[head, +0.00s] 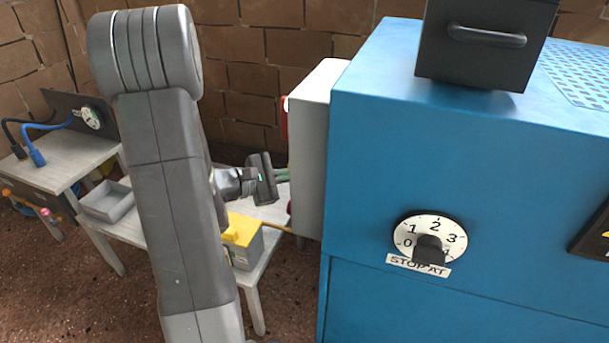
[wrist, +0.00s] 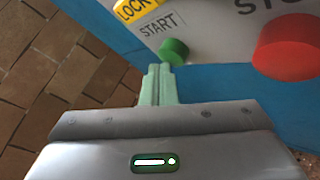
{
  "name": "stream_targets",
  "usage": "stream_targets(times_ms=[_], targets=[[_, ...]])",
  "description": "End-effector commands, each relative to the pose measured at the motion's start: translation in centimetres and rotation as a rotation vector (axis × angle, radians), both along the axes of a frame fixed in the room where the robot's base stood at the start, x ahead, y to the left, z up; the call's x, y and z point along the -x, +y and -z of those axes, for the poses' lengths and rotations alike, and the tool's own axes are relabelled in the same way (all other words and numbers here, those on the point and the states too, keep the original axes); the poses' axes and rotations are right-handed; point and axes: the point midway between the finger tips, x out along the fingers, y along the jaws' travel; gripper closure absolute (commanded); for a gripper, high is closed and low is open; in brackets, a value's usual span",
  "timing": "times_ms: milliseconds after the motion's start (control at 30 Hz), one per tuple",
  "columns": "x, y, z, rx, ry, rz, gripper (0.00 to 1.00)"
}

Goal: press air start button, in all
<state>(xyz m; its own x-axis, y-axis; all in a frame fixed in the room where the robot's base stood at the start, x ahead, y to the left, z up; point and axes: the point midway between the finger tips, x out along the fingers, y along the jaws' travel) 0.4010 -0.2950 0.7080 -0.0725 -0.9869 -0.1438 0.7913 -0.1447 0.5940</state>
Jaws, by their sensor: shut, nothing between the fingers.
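The green start button (wrist: 174,51) sits on a grey panel (wrist: 205,22) under a label reading START in the wrist view. My gripper (wrist: 160,72) is shut and empty, its pale green fingertips just below the button. They look very close to it, but I cannot tell whether they touch. In the head view my gripper (head: 284,174) points at the side of the grey box (head: 313,140) on the blue machine (head: 400,150). The button is hidden in the head view.
A large red button (wrist: 287,47) is right of the green one, and a yellow LOCK label (wrist: 135,8) is above. A numbered dial (head: 430,238) is on the machine front. A yellow-topped box (head: 243,232) and a grey tray (head: 107,202) stand on low tables.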

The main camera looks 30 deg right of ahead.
Motion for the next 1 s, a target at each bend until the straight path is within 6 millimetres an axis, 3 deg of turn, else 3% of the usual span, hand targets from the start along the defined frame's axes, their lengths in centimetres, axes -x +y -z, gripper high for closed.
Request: stream_targets(times_ms=[1000], targets=[[-1.4, 1.3, 0.0, -0.001, 0.0, 0.001, 1.0]])
